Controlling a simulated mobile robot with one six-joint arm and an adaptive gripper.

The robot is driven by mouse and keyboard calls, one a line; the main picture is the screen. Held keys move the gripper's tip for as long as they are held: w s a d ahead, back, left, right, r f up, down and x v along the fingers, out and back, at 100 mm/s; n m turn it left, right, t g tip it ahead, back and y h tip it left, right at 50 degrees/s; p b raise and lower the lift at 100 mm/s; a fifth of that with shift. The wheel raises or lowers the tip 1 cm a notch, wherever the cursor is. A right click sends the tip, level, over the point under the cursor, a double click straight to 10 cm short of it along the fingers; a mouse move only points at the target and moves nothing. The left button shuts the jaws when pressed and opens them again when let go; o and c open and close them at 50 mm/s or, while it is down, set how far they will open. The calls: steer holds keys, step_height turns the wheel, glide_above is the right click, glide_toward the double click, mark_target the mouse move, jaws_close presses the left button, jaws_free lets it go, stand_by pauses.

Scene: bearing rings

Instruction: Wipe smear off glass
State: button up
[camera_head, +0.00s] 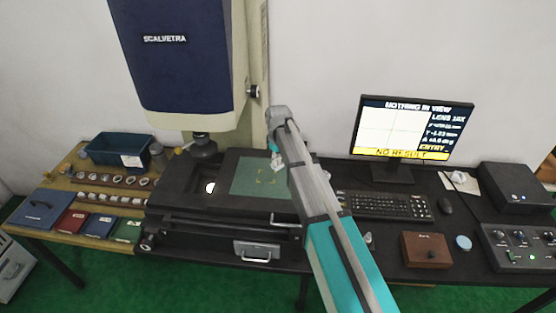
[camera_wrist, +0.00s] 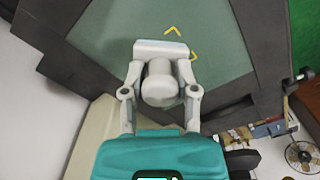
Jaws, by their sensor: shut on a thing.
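The greenish glass (camera_head: 248,187) is set in the dark stage of the measuring machine, with yellow corner marks on it. It also fills the upper part of the wrist view (camera_wrist: 105,35). My gripper (camera_head: 277,160) is above the right part of the glass. In the wrist view my gripper (camera_wrist: 160,92) is shut on a pale wiping tool (camera_wrist: 160,84) with a rounded body and a flat bar at its far end. The bar lies over the glass near the yellow marks; I cannot tell whether it touches. No smear can be made out clearly.
The machine's blue-and-cream column (camera_head: 185,60) and its lens (camera_head: 203,145) stand over the stage's left side. A monitor (camera_head: 413,128) reading "NO RESULT", a keyboard (camera_head: 390,206) and a brown box (camera_head: 426,250) are on the right. A blue bin (camera_head: 118,149) and several rings are on the left.

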steer(key=shift+r+p, duration=0.5)
steer(key=shift+r, duration=0.3)
steer(key=shift+f, duration=0.1)
